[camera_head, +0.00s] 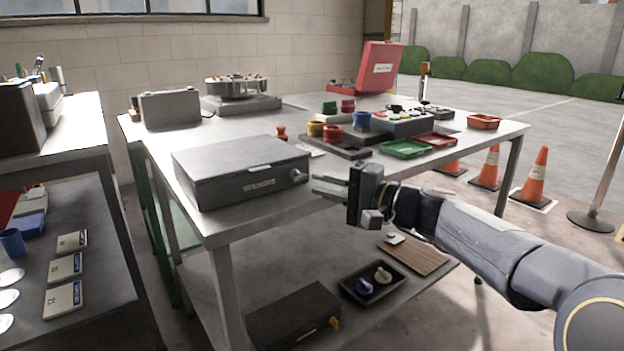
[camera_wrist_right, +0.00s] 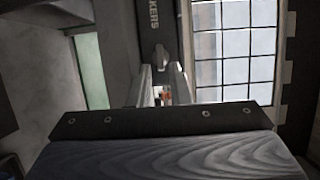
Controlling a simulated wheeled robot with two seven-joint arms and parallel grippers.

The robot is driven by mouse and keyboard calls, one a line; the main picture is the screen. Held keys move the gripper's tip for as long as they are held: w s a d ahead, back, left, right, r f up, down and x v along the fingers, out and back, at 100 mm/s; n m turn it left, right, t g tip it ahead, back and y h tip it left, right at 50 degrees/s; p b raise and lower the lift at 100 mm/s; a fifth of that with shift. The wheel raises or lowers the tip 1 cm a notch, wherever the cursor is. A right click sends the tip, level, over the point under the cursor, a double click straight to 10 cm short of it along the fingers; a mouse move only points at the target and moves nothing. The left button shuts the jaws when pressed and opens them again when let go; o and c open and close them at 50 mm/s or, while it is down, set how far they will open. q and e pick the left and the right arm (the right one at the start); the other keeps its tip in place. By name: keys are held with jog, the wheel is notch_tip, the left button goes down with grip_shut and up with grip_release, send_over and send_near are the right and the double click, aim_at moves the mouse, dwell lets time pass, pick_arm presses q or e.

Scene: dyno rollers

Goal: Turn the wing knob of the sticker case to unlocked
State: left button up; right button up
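The sticker case (camera_head: 235,168) is a closed dark grey box with a white "STICKERS" label on its front, lying on the metal table. Its pale wing knob (camera_head: 297,175) is at the right end of the front face. In the right wrist view the knob (camera_wrist_right: 161,56) shows just beyond the fingertips, in line with the gap between them. My right gripper (camera_head: 320,186) is open and empty, in front of the knob and seemingly a little short of it; contact cannot be seen. My left gripper is not in view.
Behind the case are a red holder (camera_head: 332,132), a green tray (camera_head: 405,149), a control box (camera_head: 390,125) and an open red case (camera_head: 379,67). A lower shelf holds a black tray (camera_head: 352,295) and another dark case (camera_head: 293,318). Space in front of the case is free.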

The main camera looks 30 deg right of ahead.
jog(key=v, duration=0.4)
jog(key=shift+p, duration=0.3)
jog(key=s+a+f+n+g+h, duration=0.1)
jog(key=s+a+f+n+g, duration=0.75)
jog(key=s+a+f, duration=0.7)
jog(key=s+f+n+g+h, duration=0.2)
jog(key=s+f+n+h, duration=0.1)
jog(key=s+f, duration=0.4)
notch_tip(320, 180, up, 37)
jog(key=w+p, duration=0.1)
jog(key=p, duration=3.6)
jog(key=shift+f+p, duration=0.15)
jog(key=shift+p, duration=0.2)
jog(key=shift+w+d, duration=0.1)
jog(key=shift+d, duration=0.05)
